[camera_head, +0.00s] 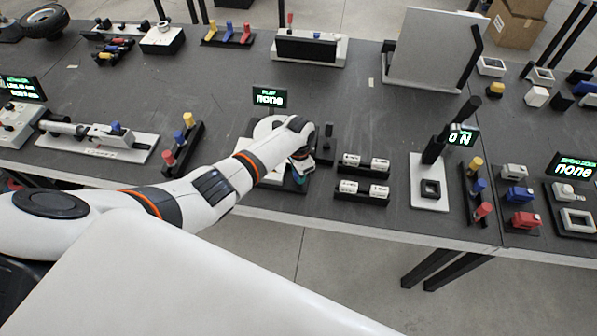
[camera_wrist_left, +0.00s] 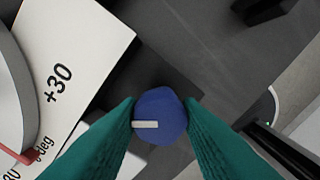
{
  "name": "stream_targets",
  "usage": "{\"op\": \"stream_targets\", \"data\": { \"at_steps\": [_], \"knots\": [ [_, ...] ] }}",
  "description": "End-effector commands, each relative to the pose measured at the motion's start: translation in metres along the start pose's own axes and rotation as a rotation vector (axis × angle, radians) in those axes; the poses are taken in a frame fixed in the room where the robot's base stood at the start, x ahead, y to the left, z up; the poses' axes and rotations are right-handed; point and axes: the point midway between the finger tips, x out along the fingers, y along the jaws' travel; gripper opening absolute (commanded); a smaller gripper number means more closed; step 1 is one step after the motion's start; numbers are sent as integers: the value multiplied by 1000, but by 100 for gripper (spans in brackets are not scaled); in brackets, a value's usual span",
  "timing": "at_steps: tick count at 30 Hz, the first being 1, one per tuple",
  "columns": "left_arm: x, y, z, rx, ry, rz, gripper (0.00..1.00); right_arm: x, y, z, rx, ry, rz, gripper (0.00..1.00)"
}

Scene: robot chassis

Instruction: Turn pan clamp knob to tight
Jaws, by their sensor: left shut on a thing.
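The pan clamp knob is a blue round knob (camera_wrist_left: 163,105) with a short white pointer mark on it, in the middle of the left wrist view. The pointer mark lies nearly level and points to the left in that view. My left gripper (camera_wrist_left: 160,118) has its two green fingers shut on the knob, one on each side. In the head view my left gripper (camera_head: 301,168) is over the pan unit near the table's front edge, and my wrist hides most of the knob. A white plate (camera_wrist_left: 88,50) marked +30 lies beside the knob. My right gripper is not in view.
A display (camera_head: 269,97) reading PLAY none stands behind the pan unit. To the right are black holders with white blocks (camera_head: 362,188) and a white plate (camera_head: 430,196) with a black socket. A rail (camera_head: 184,148) with colored pegs stands left of my arm.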

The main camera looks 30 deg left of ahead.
Motion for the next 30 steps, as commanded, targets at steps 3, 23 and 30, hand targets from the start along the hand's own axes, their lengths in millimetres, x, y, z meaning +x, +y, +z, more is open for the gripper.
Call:
{"op": "stream_targets", "data": {
  "at_steps": [3,23,30],
  "knots": [
    [0,0,1,65,-2,0,9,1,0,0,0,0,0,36],
    [-1,0,1,170,-3,0,9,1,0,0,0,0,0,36],
    [-1,0,1,169,-2,1,50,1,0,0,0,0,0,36]
  ]
}}
